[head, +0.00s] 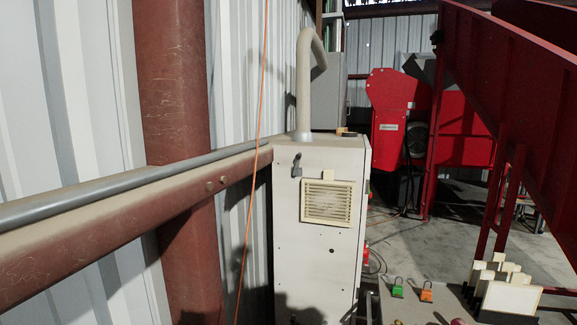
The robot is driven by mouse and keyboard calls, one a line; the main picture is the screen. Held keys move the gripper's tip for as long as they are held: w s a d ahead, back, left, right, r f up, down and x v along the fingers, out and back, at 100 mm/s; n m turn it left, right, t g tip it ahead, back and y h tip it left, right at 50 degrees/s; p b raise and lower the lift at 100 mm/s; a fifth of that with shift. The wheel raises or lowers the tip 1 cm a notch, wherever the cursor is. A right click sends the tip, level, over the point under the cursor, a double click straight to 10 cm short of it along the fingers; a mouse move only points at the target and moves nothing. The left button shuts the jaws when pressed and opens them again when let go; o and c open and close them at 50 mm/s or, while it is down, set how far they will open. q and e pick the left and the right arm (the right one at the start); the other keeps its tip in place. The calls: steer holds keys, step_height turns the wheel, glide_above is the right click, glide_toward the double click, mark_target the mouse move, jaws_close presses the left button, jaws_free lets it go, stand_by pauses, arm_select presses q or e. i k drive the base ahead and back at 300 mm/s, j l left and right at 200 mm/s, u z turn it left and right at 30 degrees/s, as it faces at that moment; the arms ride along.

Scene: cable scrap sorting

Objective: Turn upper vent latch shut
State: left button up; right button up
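A tall white cabinet (300,255) stands in the middle of the view, beside the corrugated wall. On its front is a cream louvred vent (327,204). A small cream tab (325,175) sticks up at the vent's top edge. A small dark latch-like handle (296,166) sits above and left of the vent. I cannot tell which of these two is the upper vent latch, nor whether it is turned shut. Neither of my grippers is in view.
A grey pipe (306,85) rises from the cabinet top. A thin orange cable (257,130) hangs left of the cabinet. A rusty horizontal beam (120,222) runs along the wall. Green (397,289) and orange (426,292) padlocks lie at lower right. Red machinery (395,110) stands behind.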

mark_target(298, 156)
steer(key=i+l+u, duration=0.2)
steer(key=l, duration=0.35)
steer(key=l+u, duration=0.2)
steer(key=l, duration=0.35)
steer(key=i+l+u, duration=0.2)
steer(key=l, duration=0.45)
steer(key=k+j, duration=0.05)
